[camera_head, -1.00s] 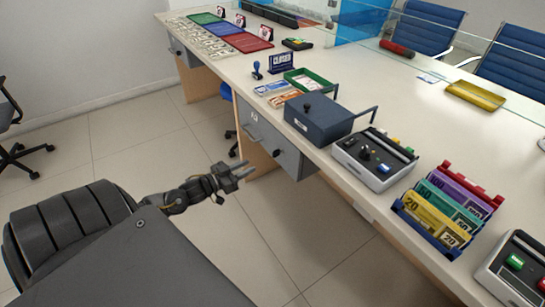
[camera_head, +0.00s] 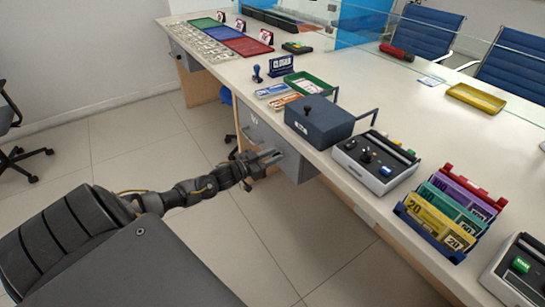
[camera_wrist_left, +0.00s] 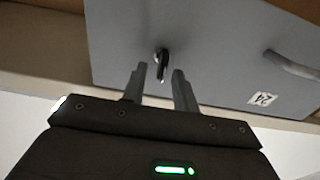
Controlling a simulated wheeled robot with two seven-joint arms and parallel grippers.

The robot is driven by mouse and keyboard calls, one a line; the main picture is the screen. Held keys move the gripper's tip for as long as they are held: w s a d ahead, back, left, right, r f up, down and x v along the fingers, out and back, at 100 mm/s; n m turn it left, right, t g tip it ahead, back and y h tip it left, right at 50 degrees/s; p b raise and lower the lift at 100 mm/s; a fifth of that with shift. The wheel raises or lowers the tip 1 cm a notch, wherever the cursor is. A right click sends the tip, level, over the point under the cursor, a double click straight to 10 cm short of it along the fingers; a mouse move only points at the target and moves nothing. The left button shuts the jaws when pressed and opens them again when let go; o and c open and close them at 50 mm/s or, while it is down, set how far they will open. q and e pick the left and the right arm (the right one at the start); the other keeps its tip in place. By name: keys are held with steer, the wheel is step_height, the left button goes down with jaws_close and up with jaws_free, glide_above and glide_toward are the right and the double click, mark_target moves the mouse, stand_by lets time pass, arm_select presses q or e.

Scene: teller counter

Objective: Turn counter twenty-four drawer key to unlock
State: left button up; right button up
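The grey drawer (camera_head: 262,136) is under the counter's front edge. In the left wrist view the drawer front (camera_wrist_left: 215,45) carries a label (camera_wrist_left: 263,98) reading 24 and a handle (camera_wrist_left: 292,66). A dark key (camera_wrist_left: 161,64) sticks out of its lock. My left gripper (camera_head: 274,157) is in front of the drawer. In the left wrist view its two fingers (camera_wrist_left: 158,78) are apart, one on each side of the key, with gaps between them and it. The right gripper is not in view.
A dark blue box (camera_head: 318,122) stands on the counter above the drawer. A grey button console (camera_head: 374,162) and a rack of colored notes (camera_head: 449,215) stand to its right. The floor (camera_head: 300,240) in front is clear.

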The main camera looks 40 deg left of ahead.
arm_select(q)
steer(key=shift+w+d, duration=0.1)
steer(key=shift+w, duration=0.1)
jaws_close()
